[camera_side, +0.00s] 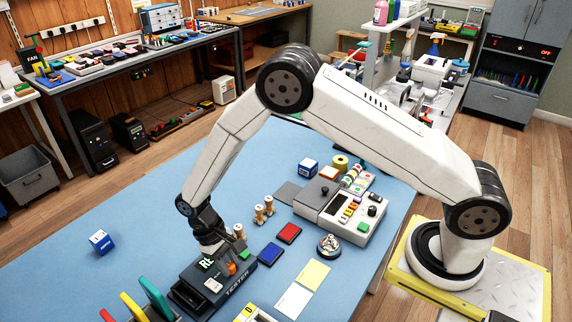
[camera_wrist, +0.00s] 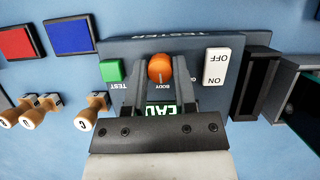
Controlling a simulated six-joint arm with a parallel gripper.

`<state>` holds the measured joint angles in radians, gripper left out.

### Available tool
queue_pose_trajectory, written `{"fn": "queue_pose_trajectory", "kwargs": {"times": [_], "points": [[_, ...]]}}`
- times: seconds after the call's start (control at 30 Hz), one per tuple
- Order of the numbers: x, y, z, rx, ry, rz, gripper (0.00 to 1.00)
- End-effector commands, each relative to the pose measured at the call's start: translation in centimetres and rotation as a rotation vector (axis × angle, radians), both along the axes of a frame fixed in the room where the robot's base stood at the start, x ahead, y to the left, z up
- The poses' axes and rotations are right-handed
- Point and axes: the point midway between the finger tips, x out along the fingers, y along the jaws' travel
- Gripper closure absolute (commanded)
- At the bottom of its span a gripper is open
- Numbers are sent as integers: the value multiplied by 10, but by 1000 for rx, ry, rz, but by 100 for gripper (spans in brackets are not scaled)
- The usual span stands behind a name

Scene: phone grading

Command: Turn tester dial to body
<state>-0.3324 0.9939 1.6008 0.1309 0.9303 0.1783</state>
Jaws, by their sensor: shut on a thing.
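The dark blue-grey tester (camera_side: 240,283) lies on the blue table at the lower left in the side view; its front edge also shows in the wrist view (camera_wrist: 208,42). Its orange dial (camera_wrist: 160,68) sits between the fingers of my gripper (camera_wrist: 160,75), which is shut on it. The label BODY (camera_wrist: 161,86) is printed beside the dial, on the screen side. I cannot clearly tell where the dial's pointer stands. A lit screen (camera_wrist: 162,109) is partly hidden behind my gripper. A green TEST button (camera_wrist: 112,70) and a white ON/OFF switch (camera_wrist: 216,66) flank the dial.
Red (camera_side: 289,233) and blue (camera_side: 270,254) pads and wooden-handled stamps (camera_side: 263,210) lie close to the tester. Coloured upright dividers (camera_side: 155,297) stand at its left. A control box (camera_side: 350,212) stands farther right. The table's left part is mostly clear, with one blue-white cube (camera_side: 101,241).

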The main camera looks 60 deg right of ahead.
Motion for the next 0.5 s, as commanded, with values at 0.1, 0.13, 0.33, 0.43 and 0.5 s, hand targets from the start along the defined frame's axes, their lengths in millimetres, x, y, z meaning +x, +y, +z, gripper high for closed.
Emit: {"fn": "queue_pose_trajectory", "kwargs": {"times": [0.1,0.13,0.33,0.43,0.5], "points": [[0,0,0,0,1,-37,100],[0,0,0,0,1,-42,100],[0,0,0,0,1,-57,100],[0,0,0,0,1,-56,100],[0,0,0,0,1,-56,100]]}}
